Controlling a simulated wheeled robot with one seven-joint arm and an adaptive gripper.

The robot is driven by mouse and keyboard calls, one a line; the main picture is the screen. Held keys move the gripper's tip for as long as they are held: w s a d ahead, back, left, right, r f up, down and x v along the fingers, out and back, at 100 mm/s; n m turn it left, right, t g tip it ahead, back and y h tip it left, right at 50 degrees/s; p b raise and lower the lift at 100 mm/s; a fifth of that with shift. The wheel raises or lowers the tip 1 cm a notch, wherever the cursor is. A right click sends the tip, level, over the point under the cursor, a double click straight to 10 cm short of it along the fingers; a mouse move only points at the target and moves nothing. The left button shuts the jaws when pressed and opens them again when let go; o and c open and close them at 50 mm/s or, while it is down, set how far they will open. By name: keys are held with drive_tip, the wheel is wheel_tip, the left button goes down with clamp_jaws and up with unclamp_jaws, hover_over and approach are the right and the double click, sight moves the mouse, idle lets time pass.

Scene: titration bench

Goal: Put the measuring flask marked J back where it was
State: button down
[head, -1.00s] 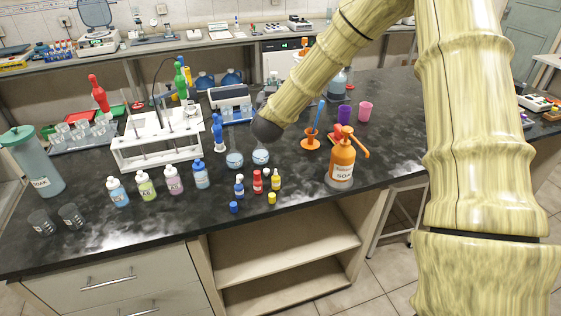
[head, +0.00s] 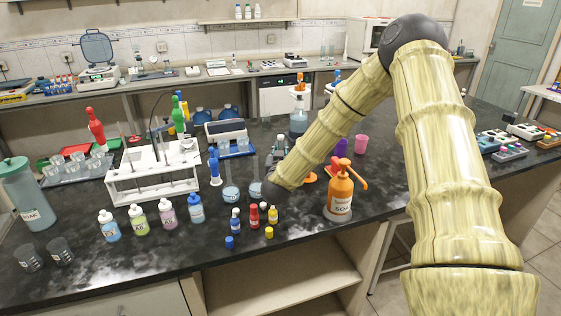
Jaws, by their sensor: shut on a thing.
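Two clear flasks with pale blue liquid, a left one (head: 231,194) and a right one (head: 255,189), stand upright on the black bench just left of my wrist. Their marks are too small to read. My wrist overlaps the right one in the picture; contact cannot be told.
The white rack (head: 152,172) and a blue dropper bottle (head: 196,208) stand left. Small capped bottles (head: 254,217) stand in front of my wrist. The right bench is clearer.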

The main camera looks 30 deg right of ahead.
drive_tip(key=shift+f+p, duration=0.4)
drive_tip(key=shift+f, duration=1.8)
drive_tip(key=c, duration=1.4)
unclamp_jaws()
drive_tip(key=shift+r, duration=0.15)
drive_tip(key=b+v, duration=0.3)
drive_tip(key=v, duration=0.9)
